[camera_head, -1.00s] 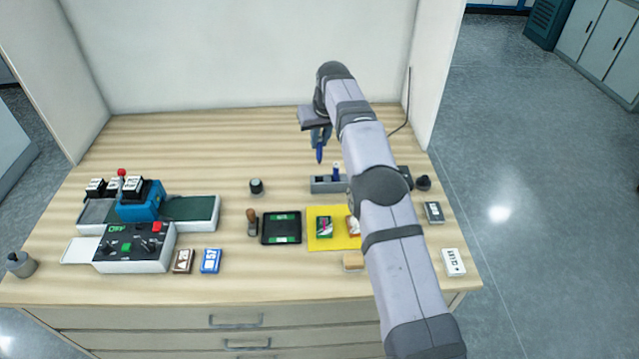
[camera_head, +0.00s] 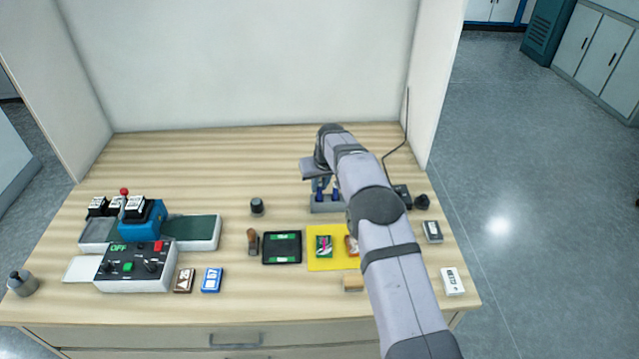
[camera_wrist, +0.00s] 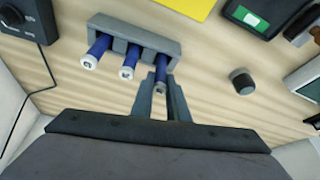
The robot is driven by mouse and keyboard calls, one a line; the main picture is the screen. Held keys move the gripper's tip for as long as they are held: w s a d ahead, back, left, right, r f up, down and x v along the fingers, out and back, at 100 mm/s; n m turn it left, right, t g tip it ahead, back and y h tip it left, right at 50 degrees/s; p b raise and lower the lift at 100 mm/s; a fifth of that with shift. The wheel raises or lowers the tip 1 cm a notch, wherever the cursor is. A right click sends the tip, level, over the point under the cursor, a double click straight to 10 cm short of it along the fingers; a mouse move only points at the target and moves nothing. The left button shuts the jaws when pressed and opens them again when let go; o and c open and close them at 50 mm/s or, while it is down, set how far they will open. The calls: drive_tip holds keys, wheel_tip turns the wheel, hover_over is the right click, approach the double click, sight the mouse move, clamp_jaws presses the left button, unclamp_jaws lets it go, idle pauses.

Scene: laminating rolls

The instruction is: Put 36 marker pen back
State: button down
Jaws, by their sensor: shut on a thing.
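A grey pen holder (camera_head: 327,208) stands near the back right of the table, and it fills the upper left of the wrist view (camera_wrist: 133,35). Two blue pens with white ends, one at the far left (camera_wrist: 97,48) and one in the middle (camera_wrist: 131,58), stand in its slots. My gripper (camera_wrist: 164,82) is shut on a third blue marker pen (camera_wrist: 161,84) at the holder's remaining end slot. This pen's lower end appears to be in the slot; how deep is hidden. Its number is not readable. My gripper (camera_head: 320,182) is low over the holder in the head view.
A black round cap-like object (camera_head: 257,205) stands left of the holder. A yellow sheet (camera_head: 318,262) and a black tray (camera_head: 282,260) lie in front. A black knob device (camera_head: 422,202) with a cable is to the right.

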drive_tip(key=shift+f, duration=0.3)
drive_tip(key=shift+f, duration=0.1)
drive_tip(key=shift+f, duration=0.15)
drive_tip(key=c, duration=1.7)
unclamp_jaws()
drive_tip(key=shift+r, duration=0.35)
drive_tip(key=b+v, duration=0.4)
drive_tip(key=v, duration=0.8)
drive_tip(key=shift+f, duration=0.1)
